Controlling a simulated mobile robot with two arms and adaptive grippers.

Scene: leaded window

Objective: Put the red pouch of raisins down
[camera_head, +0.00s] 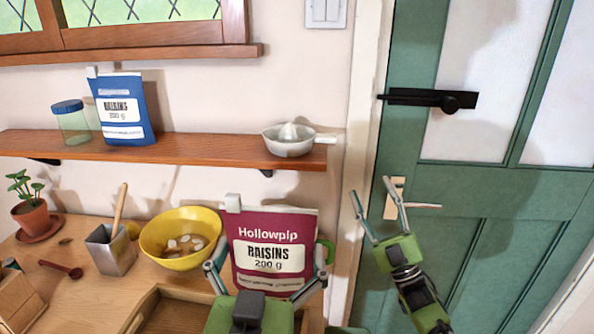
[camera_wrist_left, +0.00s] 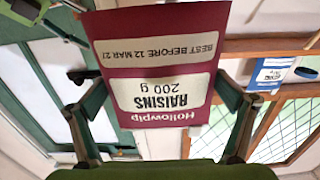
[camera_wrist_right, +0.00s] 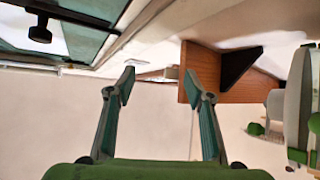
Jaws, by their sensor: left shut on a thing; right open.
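The red pouch of raisins (camera_head: 272,228) is upright in the head view, its Hollowpip label facing me. A pale clip sits at its top left corner. My left gripper (camera_head: 268,264) is shut on it, with a finger at each side edge. In the left wrist view the pouch (camera_wrist_left: 155,75) appears upside down between the fingers, with a best-before label showing. It is over or in front of the counter (camera_head: 75,290); its bottom edge is partly hidden by the gripper. My right gripper (camera_head: 371,188) is open and empty in front of the green door.
A wall shelf (camera_head: 200,151) holds a blue raisins pouch (camera_head: 122,108), a blue-lidded jar (camera_head: 72,125) and a citrus juicer (camera_head: 290,143). A yellow bowl (camera_head: 180,255), metal pot (camera_head: 108,252) and plant (camera_head: 32,215) stand on the counter. A wooden tray (camera_head: 140,308) lies in front.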

